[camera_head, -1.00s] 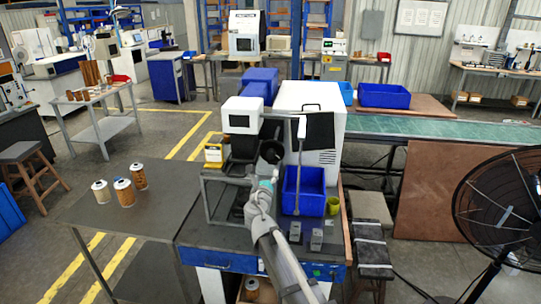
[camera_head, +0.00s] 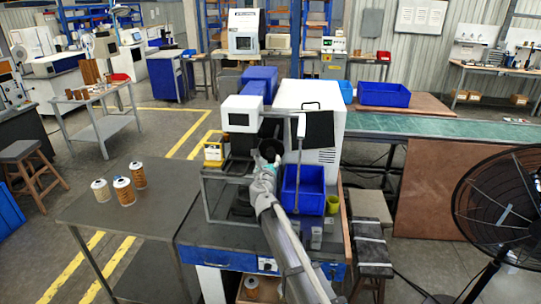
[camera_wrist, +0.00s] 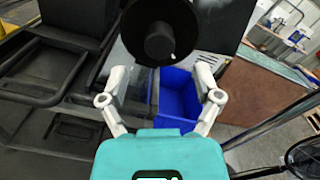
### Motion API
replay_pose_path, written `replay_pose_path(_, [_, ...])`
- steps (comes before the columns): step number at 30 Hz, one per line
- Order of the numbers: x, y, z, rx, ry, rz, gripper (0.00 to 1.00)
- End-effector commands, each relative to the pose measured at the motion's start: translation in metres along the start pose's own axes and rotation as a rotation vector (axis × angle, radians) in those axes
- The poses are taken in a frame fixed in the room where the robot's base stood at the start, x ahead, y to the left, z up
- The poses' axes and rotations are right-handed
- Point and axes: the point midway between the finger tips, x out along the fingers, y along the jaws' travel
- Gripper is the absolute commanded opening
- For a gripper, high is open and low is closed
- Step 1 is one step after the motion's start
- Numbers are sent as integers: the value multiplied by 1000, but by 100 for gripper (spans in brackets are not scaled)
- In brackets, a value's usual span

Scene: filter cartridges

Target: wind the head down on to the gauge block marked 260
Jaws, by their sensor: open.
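My gripper (camera_head: 265,172) is in front of the bench machine, close to a black round part (camera_head: 270,150) below the machine's white-cased display (camera_head: 241,116). In the wrist view my gripper (camera_wrist: 161,78) is open, its two grey fingers spread with nothing between their tips. A black round knob with a wider disc behind it (camera_wrist: 160,42) stands just beyond the fingertips, roughly centred. A small grey block (camera_head: 316,238) stands on the bench front, to the right of my arm. No marking on it can be read. My arm covers part of the bench beside it.
A blue bin (camera_head: 304,190) and a yellow-green cup (camera_head: 333,204) stand right of the arm. A grey post (camera_head: 299,150) rises by the bin. Several filter cartridges (camera_head: 124,191) stand on the left table. A fan (camera_head: 505,205) is at the far right.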

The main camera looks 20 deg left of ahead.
Motion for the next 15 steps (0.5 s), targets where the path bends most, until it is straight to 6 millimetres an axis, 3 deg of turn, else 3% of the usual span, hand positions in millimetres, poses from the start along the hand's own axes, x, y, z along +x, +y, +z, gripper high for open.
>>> replay_pose_path(1, [12, 1, 1, 0, 0, -1, 82])
replay_pose_path(6, [34, 1, 1, 0, 0, 0, 82])
replay_pose_path(15, [53, 1, 0, 0, -1, 1, 82])
